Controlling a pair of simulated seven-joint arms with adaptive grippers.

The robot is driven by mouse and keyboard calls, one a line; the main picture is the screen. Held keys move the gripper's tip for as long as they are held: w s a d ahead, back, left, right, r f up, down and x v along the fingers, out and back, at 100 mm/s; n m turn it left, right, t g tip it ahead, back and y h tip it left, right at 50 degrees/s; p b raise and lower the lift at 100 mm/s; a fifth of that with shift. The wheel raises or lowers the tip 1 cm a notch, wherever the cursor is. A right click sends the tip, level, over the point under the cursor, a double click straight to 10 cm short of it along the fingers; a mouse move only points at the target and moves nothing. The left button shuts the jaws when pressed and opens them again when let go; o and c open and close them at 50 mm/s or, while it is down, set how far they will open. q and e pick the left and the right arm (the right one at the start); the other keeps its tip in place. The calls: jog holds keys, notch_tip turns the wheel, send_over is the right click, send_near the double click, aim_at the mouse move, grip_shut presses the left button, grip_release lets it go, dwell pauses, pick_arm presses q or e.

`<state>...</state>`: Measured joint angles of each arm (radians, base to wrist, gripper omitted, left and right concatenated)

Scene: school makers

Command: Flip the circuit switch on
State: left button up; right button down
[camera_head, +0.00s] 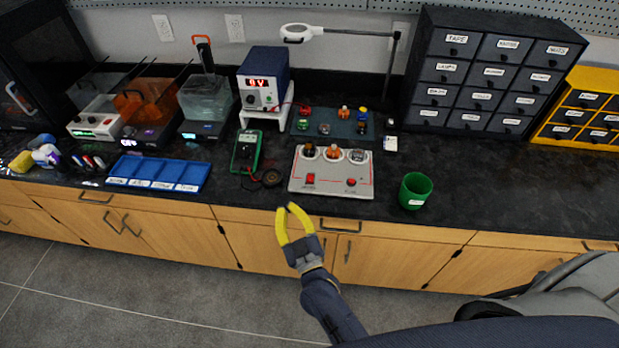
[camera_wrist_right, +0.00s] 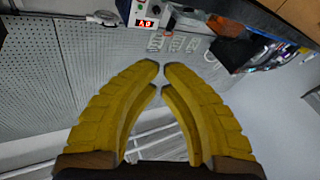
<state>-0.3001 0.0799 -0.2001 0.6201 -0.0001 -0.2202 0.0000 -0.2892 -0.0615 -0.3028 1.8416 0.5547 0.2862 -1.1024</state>
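A light grey circuit board (camera_head: 331,184) lies on the dark bench in the head view. A red switch (camera_head: 310,178) sits on its left front part, and a small red part (camera_head: 351,182) on its right front; the switch's position is too small to tell. My right gripper (camera_head: 287,207) has yellow fingers and hangs in front of the bench edge, just short of the board's lower left corner and apart from it. The right wrist view shows its fingers (camera_wrist_right: 161,70) bowed, with a narrow gap between the tips and nothing held. My left gripper is not in view.
A green multimeter (camera_head: 246,151) and a black coil-like part (camera_head: 272,177) lie left of the board. A green cup (camera_head: 415,190) stands to its right. A power supply (camera_head: 263,85) and a dark parts tray (camera_head: 334,124) are behind. A blue tray (camera_head: 158,172) is farther left.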

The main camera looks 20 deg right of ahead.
aim_at(310, 186)
jog(key=shift+w+d+f+m+g+h, duration=0.2)
jog(key=shift+d+f+m+h, duration=0.5)
jog(key=shift+m+h, duration=0.9)
jog(key=shift+w+d+f+m+g+h, duration=0.3)
jog(key=shift+d+m+h, duration=0.85)
jog(key=shift+h, duration=0.65)
jog(key=shift+w+d+f+m+g+h, duration=0.15)
jog(key=shift+d+f+m+h, duration=0.5)
jog(key=shift+m+h, duration=1)
jog(key=shift+d+r, duration=0.1)
jog(key=shift+x, duration=5)
